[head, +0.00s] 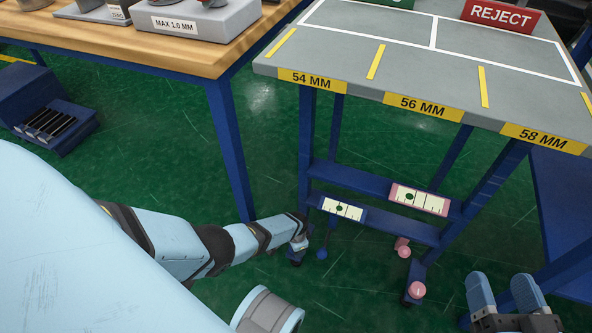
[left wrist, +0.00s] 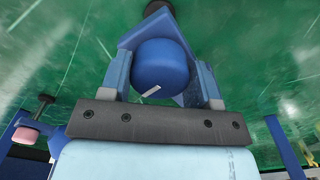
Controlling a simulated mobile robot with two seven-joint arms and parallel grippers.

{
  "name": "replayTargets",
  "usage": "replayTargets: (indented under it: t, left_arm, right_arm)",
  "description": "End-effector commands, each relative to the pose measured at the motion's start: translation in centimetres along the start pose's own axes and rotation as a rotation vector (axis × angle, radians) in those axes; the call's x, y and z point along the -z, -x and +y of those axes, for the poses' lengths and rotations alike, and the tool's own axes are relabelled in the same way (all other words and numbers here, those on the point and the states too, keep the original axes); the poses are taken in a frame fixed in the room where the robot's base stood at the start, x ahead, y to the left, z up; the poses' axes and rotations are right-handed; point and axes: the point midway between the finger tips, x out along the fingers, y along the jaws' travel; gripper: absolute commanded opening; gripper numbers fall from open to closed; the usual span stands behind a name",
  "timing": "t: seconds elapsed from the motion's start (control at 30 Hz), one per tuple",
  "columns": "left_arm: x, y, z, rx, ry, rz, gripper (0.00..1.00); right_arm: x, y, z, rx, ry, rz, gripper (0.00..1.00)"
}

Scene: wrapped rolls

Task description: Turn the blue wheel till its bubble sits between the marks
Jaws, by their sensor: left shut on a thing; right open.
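In the left wrist view the blue wheel (left wrist: 160,68) sits between the two fingers of my left gripper (left wrist: 163,90), which is shut on it. A short white mark shows on the wheel. In the head view my left gripper (head: 300,243) is low at the front left leg of the grey table and hides most of that wheel. The blue-framed level (head: 357,213) is on the table's lower rail. Its dark bubble (head: 339,208) is near the middle; its exact place against the marks is too small to tell. My right gripper (head: 503,287) is open and empty.
A pink-framed level (head: 440,206) is on the rail to the right; its bubble is left of middle. Pink wheels (head: 417,289) are at the right legs. Another blue wheel (head: 322,253) is beside my left gripper. The wooden bench (head: 200,55) stands left; green floor lies between.

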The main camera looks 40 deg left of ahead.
Motion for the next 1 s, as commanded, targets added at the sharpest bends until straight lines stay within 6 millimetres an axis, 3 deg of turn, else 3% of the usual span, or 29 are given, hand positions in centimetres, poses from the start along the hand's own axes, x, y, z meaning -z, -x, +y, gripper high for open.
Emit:
replayTargets:
  t: [0.5,1.0]
  left_arm:
    - [0.11,0.03,0.14,-0.001,0.338,0.001,0.33]
    - [0.12,0.01,0.10,-0.001,0.402,0.002,0.33]
  right_arm:
    - [-0.31,0.20,-0.23,0.002,-0.025,-0.022,0.64]
    - [-0.25,0.16,-0.25,0.002,-0.029,-0.021,0.64]
